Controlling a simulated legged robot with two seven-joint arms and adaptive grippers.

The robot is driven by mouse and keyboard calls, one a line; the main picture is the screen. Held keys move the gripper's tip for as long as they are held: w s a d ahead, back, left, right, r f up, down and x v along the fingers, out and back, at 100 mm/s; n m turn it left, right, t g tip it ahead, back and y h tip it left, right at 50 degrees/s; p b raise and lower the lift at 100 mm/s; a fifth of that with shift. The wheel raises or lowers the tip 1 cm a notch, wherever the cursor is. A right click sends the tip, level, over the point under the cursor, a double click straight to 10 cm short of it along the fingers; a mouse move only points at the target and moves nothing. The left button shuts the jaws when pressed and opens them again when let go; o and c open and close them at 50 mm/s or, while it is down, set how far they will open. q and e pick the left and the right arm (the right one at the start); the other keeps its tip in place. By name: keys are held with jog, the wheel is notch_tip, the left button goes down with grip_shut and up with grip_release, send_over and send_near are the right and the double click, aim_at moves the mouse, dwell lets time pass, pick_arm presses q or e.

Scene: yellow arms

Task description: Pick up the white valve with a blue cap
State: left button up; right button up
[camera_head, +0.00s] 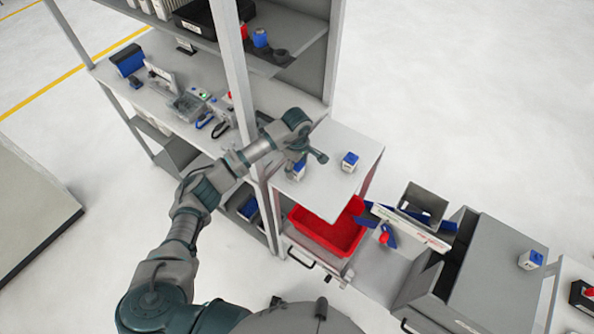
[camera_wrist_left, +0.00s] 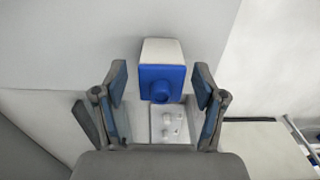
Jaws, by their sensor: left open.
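A white valve with a blue cap (camera_head: 299,171) stands on the grey tabletop below my left gripper (camera_head: 308,158), which partly hides it. In the left wrist view the valve (camera_wrist_left: 163,52) lies between the open fingers of my left gripper (camera_wrist_left: 161,80), with a gap on both sides. Its blue cap (camera_wrist_left: 160,88) faces the camera. A second white and blue valve (camera_head: 349,162) stands to the right on the same top, and a third (camera_head: 530,260) stands far right on a grey cabinet. My right gripper is not in view.
A grey shelf rack (camera_head: 238,85) with an upright post stands close to my left arm. A red bin (camera_head: 328,236) sits below the tabletop (camera_head: 325,203). Blue and white parts and an open grey box (camera_head: 425,200) are to the right.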

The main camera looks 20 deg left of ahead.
pick_arm(q)
jog(key=shift+d, duration=0.1)
jog(key=c, duration=1.3)
jog(key=shift+r, duration=0.2)
jog(key=shift+r, duration=0.65)
jog(key=shift+s+d+r+b, duration=0.15)
jog(key=shift+r+b, duration=0.15)
jog(key=shift+r, duration=0.2)
jog(key=shift+s+d+r+b, duration=0.1)
jog(key=shift+r+b, duration=0.2)
jog(key=shift+r, duration=0.15)
jog(key=s+d, duration=0.3)
jog(key=s, duration=0.1)
jog(key=s+d+r+b, duration=0.1)
jog(key=s+d, duration=0.2)
jog(key=s, duration=0.1)
jog(key=s+d+b, duration=0.1)
jog(key=s+d, duration=0.3)
jog(key=shift+r, duration=0.3)
jog(key=shift+w+a, duration=0.1)
